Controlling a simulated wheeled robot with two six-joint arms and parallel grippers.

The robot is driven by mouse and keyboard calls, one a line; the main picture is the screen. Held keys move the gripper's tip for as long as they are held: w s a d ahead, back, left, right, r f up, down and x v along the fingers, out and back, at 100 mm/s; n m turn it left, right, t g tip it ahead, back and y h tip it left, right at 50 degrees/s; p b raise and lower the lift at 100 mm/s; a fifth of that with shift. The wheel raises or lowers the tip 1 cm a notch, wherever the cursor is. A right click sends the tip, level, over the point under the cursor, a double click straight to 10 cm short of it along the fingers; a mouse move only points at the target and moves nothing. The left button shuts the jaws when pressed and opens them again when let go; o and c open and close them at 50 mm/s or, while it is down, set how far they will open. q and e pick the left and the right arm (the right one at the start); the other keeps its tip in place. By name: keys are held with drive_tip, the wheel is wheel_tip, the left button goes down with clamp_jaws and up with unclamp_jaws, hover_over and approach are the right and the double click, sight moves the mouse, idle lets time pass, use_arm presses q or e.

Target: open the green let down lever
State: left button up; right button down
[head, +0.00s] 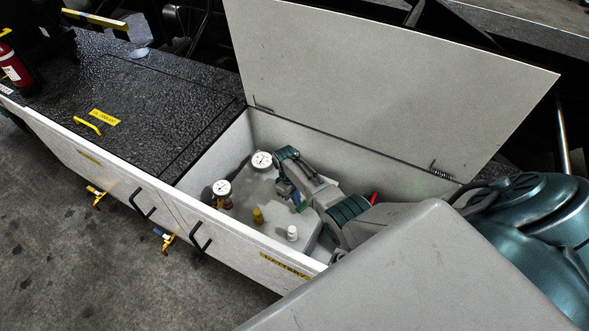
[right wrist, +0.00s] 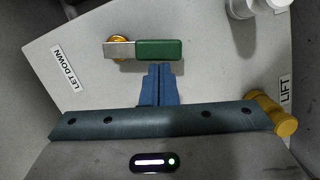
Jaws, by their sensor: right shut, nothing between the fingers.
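The green let down lever (right wrist: 158,49) shows in the right wrist view, its green grip lying crosswise at the end of a bare metal arm on a brass pivot (right wrist: 118,41). A "LET DOWN" label (right wrist: 65,68) is to its left on the grey panel. My right gripper (right wrist: 158,68) is shut and empty, its blue fingertips just below the green grip in that view. Whether they touch it, I cannot tell. In the head view my right gripper (head: 295,199) reaches down into the open compartment, where my arm partly hides the lever. My left gripper is not in view.
A yellow knob (right wrist: 270,113) sits by the "LIFT" label (right wrist: 285,90), with a white knob (right wrist: 243,8) farther up. Two gauges (head: 261,160) (head: 221,188) stand on the panel. The raised lid (head: 390,75) and the compartment walls bound the space.

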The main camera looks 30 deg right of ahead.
drive_tip(key=shift+s+a+n+h+p, duration=0.1)
drive_tip(key=shift+s+n+h+p, duration=0.3)
drive_tip(key=shift+n, duration=0.6)
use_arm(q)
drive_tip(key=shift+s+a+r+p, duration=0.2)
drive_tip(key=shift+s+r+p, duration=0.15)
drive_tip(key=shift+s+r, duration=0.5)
use_arm(e)
drive_tip(key=shift+s, duration=0.5)
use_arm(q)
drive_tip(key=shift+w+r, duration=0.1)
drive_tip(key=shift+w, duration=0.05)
use_arm(e)
drive_tip(key=shift+f, duration=0.1)
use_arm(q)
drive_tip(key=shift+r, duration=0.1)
